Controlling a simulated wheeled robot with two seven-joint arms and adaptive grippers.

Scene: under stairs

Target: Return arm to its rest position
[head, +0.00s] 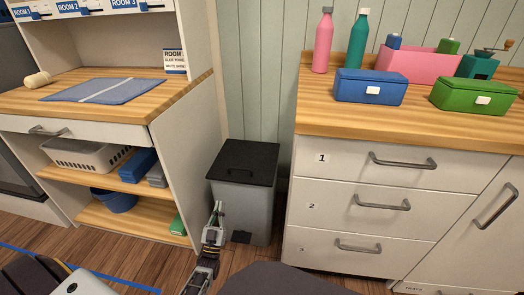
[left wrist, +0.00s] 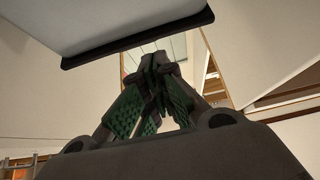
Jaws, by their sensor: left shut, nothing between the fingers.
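My left gripper (head: 217,212) is low in the head view, in front of the grey bin (head: 258,213) with the black lid. Its fingers point up and away from me. In the left wrist view my left gripper (left wrist: 156,65) shows its green-padded fingers together, with nothing between them. I cannot tell whether it touches the bin. My right gripper is not in view.
To the left is a shelf unit with a wooden top (head: 180,93). To the right is a drawer cabinet (head: 385,170) bearing a blue box (head: 370,88), a green box (head: 472,96) and bottles. The bin stands in the gap between them.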

